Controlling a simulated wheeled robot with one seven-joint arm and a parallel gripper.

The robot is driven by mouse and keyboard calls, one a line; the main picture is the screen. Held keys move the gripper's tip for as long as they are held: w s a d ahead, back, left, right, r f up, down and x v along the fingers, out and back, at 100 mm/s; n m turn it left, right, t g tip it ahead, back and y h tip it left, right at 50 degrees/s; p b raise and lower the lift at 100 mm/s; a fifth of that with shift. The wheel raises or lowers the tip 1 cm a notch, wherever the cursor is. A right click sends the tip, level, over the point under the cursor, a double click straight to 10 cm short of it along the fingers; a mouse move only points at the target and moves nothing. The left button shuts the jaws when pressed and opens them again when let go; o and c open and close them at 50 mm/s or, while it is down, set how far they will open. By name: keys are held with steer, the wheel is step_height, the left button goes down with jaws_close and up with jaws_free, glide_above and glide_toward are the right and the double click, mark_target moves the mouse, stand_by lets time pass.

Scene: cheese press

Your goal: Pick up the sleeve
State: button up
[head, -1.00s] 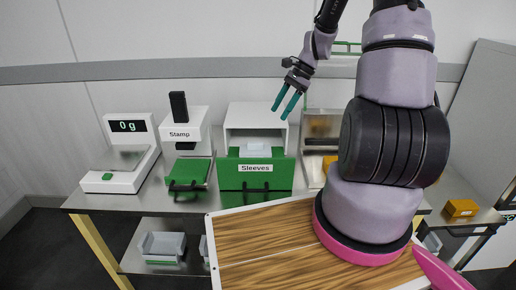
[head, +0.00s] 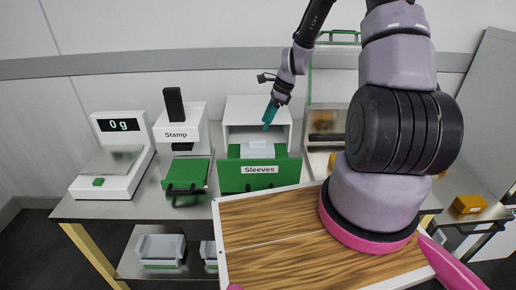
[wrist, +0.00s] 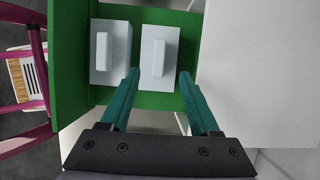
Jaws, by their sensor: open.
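The Sleeves box is a white cabinet (head: 258,104) with a green drawer (head: 238,182) pulled open at its front. In the wrist view, two pale sleeves, each with a raised bar, lie side by side in the green drawer: a left sleeve (wrist: 112,72) and a right sleeve (wrist: 170,50). In the head view a sleeve (head: 258,149) shows above the drawer front. My gripper (head: 268,118) is in front of the cabinet's upper part, above the drawer. In the wrist view my gripper (wrist: 157,88) is open and empty, its fingertips near the right sleeve's lower edge.
A scale (head: 112,165) and a green-based stamp press (head: 180,140) stand left of the cabinet. A wooden board (head: 265,235) lies in front. Grey trays (head: 160,249) rest on the lower shelf. An orange block (head: 468,204) sits at right.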

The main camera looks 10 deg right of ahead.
mark_target(258, 141)
steer(key=x, duration=0.9)
steer(key=shift+d, duration=0.25)
steer(key=shift+s, duration=0.1)
jaws_close()
